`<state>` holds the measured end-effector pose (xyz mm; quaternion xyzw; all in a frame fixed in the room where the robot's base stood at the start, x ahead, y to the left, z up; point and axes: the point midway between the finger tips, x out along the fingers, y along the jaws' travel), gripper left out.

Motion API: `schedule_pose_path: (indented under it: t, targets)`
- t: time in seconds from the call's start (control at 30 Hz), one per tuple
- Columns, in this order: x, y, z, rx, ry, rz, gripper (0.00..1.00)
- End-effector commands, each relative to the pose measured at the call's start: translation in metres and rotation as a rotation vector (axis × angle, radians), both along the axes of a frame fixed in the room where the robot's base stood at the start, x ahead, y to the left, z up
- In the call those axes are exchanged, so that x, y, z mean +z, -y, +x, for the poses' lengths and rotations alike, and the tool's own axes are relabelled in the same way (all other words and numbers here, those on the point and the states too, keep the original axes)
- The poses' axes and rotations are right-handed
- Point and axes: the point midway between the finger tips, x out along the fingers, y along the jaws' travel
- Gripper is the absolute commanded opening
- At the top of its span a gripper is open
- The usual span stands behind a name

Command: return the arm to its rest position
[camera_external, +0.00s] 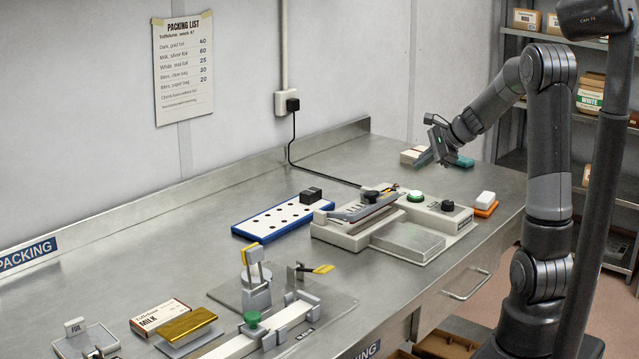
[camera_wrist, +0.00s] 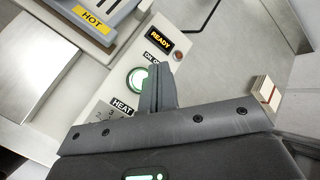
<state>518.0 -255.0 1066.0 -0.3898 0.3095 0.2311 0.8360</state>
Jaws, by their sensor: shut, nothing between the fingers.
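My gripper (camera_external: 424,158) hangs in the air over the far right part of the steel bench, above and behind the heat sealer (camera_external: 345,236). In the wrist view my gripper (camera_wrist: 160,72) has its two fingers together with nothing between them. Beyond the fingertips the wrist view shows the sealer's panel (camera_wrist: 120,85) with a lit READY display, a green button and a HEAT label. My arm (camera_external: 549,140) rises from the right side of the bench and bends over toward it. Nothing touches the gripper in either view.
A blue-edged board (camera_external: 262,225) with holes lies left of the sealer. A clamp fixture (camera_external: 257,290), a MILK carton (camera_external: 160,316) and a gold-foil block (camera_external: 188,325) are at the front left. A cream block (camera_external: 409,157) lies near the gripper. Shelves (camera_external: 510,85) stand at the back right.

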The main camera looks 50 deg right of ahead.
Motion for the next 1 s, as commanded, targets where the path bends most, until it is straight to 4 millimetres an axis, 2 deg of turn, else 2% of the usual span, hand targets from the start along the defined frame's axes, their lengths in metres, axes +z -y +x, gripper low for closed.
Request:
schedule_pose_path:
  t: [0.07,0.13,0.27,0.4,0.6,0.8,1.0]
  targets:
    - [0.004,-0.01,-0.001,0.035,-0.001,-0.021,0.0]
    - [0.011,-0.028,-0.004,0.105,-0.002,-0.067,0.0]
    - [0.028,-0.083,-0.02,0.326,-0.007,-0.211,0.0]
    - [0.043,-0.144,-0.052,0.61,-0.011,-0.409,0.0]
    - [0.055,-0.207,-0.108,0.997,-0.005,-0.702,0.0]
    - [0.059,-0.244,-0.167,1.353,0.004,-1.007,0.0]
    - [0.057,-0.255,-0.211,1.609,0.003,-1.261,0.0]
